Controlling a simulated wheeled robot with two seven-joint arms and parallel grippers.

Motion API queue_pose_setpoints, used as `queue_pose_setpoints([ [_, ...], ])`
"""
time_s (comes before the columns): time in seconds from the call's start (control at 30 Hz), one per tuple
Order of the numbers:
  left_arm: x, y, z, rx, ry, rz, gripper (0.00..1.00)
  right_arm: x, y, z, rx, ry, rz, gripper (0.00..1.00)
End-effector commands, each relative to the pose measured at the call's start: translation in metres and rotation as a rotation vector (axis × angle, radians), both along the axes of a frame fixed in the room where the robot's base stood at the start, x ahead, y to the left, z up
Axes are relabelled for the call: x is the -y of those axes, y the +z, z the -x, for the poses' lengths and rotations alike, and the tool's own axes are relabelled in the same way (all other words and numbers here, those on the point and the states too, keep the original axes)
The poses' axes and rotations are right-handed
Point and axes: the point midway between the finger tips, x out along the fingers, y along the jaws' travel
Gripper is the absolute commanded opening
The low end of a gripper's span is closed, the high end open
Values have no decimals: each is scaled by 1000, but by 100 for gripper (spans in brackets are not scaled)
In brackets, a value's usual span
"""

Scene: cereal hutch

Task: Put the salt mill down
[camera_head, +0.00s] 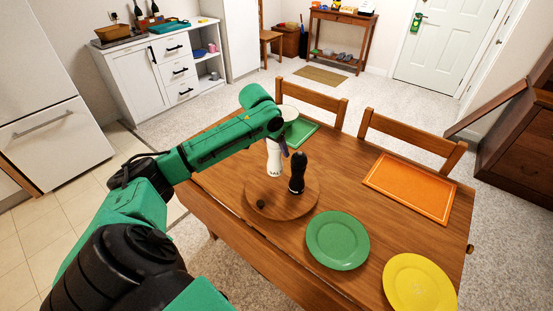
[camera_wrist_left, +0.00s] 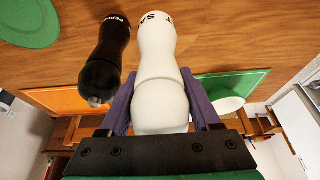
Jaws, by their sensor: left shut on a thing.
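The white salt mill (camera_head: 274,161) is upright at the far-left part of the round wooden board (camera_head: 283,207) on the table. It also shows in the left wrist view (camera_wrist_left: 157,45), between the purple fingers. My left gripper (camera_head: 281,146) is shut on the salt mill; its fingers also show in the left wrist view (camera_wrist_left: 161,85). I cannot tell whether the mill's base touches the board. The black pepper mill (camera_head: 297,173) stands upright on the board just right of the salt mill, and beside it in the left wrist view (camera_wrist_left: 108,55). My right gripper is not in view.
A small dark round thing (camera_head: 260,203) sits on the board's near-left part. A green plate (camera_head: 338,240) and a yellow plate (camera_head: 420,284) lie near right. An orange placemat (camera_head: 412,187) lies at right, a green placemat (camera_head: 300,130) at the back. Two chairs stand behind the table.

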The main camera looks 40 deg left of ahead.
Motion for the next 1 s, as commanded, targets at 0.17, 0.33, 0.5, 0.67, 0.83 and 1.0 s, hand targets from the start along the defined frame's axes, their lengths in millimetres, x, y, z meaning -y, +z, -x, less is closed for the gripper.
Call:
queue_pose_setpoints([
  [0.17,0,-23,0,-1,0,0,0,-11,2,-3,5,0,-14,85],
  [0.33,0,-52,0,2,0,1,0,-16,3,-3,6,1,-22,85],
  [0.5,0,-54,-1,3,0,0,0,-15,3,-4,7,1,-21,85],
  [0.67,0,-57,-1,2,0,0,0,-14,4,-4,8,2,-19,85],
  [0.83,0,-57,0,1,0,0,76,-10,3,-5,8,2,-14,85],
  [1.0,0,-57,0,1,0,0,76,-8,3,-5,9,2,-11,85],
])
